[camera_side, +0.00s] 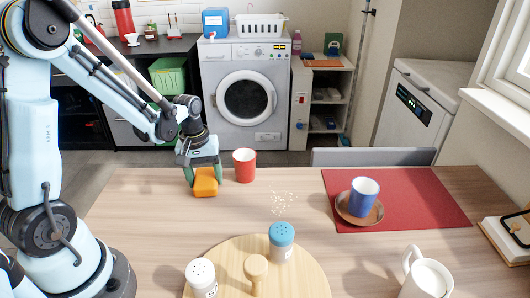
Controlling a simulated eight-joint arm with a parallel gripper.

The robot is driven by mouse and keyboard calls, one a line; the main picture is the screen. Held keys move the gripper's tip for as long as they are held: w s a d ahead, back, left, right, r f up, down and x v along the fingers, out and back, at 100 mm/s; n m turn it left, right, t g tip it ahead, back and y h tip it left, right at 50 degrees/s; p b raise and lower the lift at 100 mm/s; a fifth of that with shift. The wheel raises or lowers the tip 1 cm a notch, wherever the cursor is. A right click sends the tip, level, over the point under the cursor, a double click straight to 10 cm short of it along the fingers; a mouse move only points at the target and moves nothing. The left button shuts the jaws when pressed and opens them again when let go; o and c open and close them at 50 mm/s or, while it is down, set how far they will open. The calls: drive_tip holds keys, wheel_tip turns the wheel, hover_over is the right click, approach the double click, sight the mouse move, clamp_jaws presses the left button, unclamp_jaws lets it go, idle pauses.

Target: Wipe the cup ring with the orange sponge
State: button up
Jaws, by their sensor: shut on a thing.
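The orange sponge (206,186) is between the fingers of my gripper (204,172), at the far left part of the wooden table. My gripper points down and is shut on the sponge. The sponge is at or just above the tabletop; I cannot tell whether it touches. A red cup (244,166) stands upright close to the right of the sponge.
A round board (305,277) with shakers and a wooden knob is in front. A red mat (425,195) at right bears a blue cup (364,195) on a brown saucer (345,212). A white jug (427,279) stands front right.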

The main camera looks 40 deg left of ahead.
drive_tip(key=shift+w+a, duration=0.25)
drive_tip(key=shift+a, duration=0.1)
drive_tip(key=shift+d+r, duration=0.15)
drive_tip(key=shift+r, duration=2.85)
drive_tip(key=shift+s, duration=0.1)
drive_tip(key=shift+r, duration=1.5)
